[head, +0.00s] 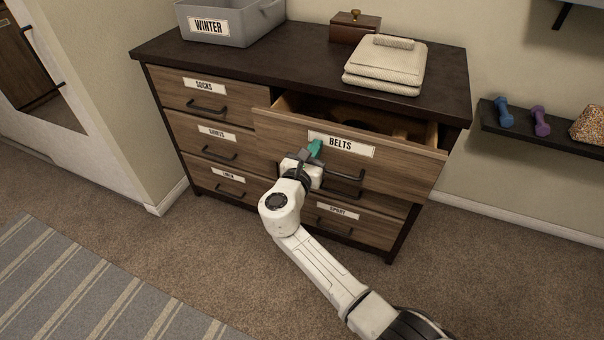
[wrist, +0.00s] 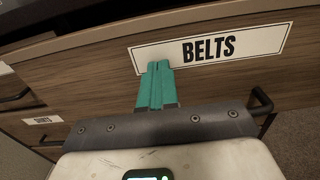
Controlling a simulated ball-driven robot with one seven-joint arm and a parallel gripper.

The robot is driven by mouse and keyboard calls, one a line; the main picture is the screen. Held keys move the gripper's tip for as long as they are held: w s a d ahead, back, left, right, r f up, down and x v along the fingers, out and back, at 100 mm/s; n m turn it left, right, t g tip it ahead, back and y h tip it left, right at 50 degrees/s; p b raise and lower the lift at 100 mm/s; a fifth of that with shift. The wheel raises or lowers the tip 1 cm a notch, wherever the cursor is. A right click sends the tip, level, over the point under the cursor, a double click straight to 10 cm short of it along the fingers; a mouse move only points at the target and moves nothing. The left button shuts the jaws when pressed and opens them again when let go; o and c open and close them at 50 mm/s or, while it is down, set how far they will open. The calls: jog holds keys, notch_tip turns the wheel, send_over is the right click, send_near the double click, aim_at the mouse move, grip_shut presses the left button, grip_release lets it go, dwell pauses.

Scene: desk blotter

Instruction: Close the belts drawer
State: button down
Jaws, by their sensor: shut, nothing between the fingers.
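The belts drawer (head: 406,170) is the top right drawer of the dresser and stands pulled out, with its inside partly showing. Its white label reading BELTS (head: 341,145) is on the front, and it also shows in the wrist view (wrist: 209,48). A dark bar handle (head: 345,178) sits below the label. My gripper (head: 316,147) is shut and empty, its teal fingers at the drawer front by the label's left end. In the wrist view the fingertips (wrist: 159,66) overlap the label's lower left edge. I cannot tell whether they touch the front.
The socks drawer (head: 203,96), shirts drawer (head: 212,139), linen drawer (head: 225,178) and sport drawer (head: 342,217) look shut. Folded towels (head: 386,66), a wooden box (head: 354,27) and a grey WINTER bin (head: 228,22) stand on top. A wall shelf (head: 540,142) holds dumbbells at right.

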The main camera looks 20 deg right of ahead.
jog(key=b+x, duration=0.2)
jog(key=x, duration=0.3)
jog(key=b+x, duration=0.2)
jog(key=x, duration=0.3)
jog(key=shift+w+d+f+b, duration=0.2)
jog(key=shift+d+f+b, duration=0.05)
jog(key=shift+b, duration=0.05)
jog(key=shift+w+d+r+b, duration=0.3)
jog(key=shift+w+d+r, duration=0.1)
jog(key=shift+w, duration=0.15)
jog(key=shift+d, duration=0.1)
jog(key=shift+s, duration=0.1)
